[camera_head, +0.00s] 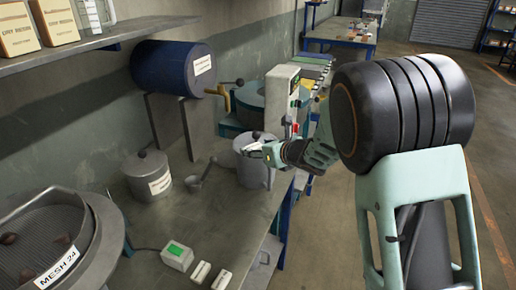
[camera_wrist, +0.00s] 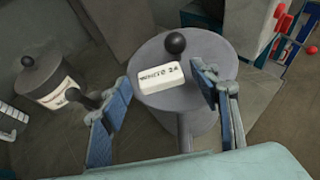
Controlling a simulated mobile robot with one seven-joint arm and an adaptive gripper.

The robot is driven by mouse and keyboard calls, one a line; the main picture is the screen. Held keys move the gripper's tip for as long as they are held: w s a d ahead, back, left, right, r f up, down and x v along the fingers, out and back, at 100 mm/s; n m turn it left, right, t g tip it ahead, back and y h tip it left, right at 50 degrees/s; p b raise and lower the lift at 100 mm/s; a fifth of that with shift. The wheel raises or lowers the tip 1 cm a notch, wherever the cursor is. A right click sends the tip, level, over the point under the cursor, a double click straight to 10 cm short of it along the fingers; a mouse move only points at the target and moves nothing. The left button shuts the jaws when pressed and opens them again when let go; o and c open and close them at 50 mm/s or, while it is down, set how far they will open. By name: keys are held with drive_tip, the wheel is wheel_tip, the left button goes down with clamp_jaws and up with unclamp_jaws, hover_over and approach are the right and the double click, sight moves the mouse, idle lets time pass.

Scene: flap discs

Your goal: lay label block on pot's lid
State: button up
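A white label block (camera_wrist: 164,84) with dark lettering, partly legible and ending in "24", lies on the grey lid of a pot (camera_wrist: 183,125), beside the lid's dark ball knob (camera_wrist: 175,42). The same pot (camera_head: 254,172) stands near the bench's right edge in the head view. My gripper (camera_wrist: 153,88) is open above the lid, with one finger on each side of the block and visible gaps between. In the head view my gripper (camera_head: 262,150) reaches in from the right over the pot; its fingertips and the block are too small to tell apart clearly.
A second lidded pot (camera_head: 147,177) with a label stands left on the bench (camera_head: 130,215). A scoop-like tool (camera_head: 200,175) lies between the pots. A device with a green display (camera_head: 177,256) and white blocks (camera_head: 211,275) lie in front. A sieve (camera_head: 55,240) is at lower left.

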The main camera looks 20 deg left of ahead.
drive_tip(key=shift+r, duration=0.1)
drive_tip(key=shift+r+p, duration=0.2)
drive_tip(key=shift+p, duration=0.2)
drive_tip(key=b+v, duration=0.1)
drive_tip(key=v, duration=1.1)
drive_tip(key=shift+f, duration=0.2)
